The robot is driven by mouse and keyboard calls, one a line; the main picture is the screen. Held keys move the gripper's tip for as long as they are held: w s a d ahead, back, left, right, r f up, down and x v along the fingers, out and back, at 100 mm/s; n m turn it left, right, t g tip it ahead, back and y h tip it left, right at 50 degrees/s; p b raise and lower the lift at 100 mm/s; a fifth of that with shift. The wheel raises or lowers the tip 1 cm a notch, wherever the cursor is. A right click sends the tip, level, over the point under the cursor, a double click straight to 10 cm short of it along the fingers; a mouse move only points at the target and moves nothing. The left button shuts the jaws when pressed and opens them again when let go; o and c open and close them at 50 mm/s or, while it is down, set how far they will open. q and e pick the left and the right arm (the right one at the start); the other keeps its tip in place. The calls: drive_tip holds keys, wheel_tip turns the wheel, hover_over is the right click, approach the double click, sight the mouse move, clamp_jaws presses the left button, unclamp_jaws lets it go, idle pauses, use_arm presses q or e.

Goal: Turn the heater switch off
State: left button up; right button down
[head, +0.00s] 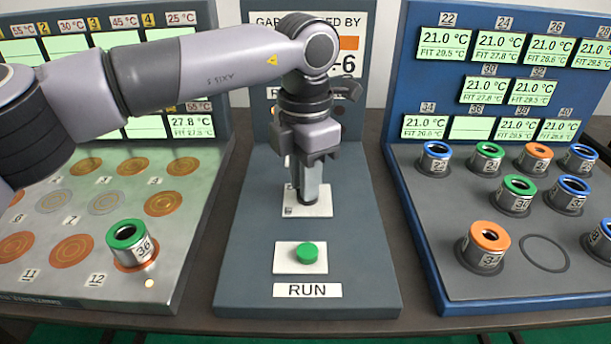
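My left gripper (308,198) points straight down at a white plate (322,208) in the middle of the grey centre console. The fingers reach down to the plate or just above it, and I cannot tell whether they touch anything. They hide most of the plate, so a heater switch on it cannot be made out. How far apart the fingers are is unclear from this angle. My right gripper is not in view.
Nearer me on the centre console (240,270) is a green button (307,253) above a RUN label (307,290). The left panel holds a green-topped cylinder (128,236) marked 36 and a small lit lamp (149,283). The right blue station (445,290) holds several coloured-top cylinders.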

use_arm(q)
drive_tip(key=shift+o, duration=0.9)
wheel_tip(320, 180, up, 7)
drive_tip(key=shift+r, duration=0.1)
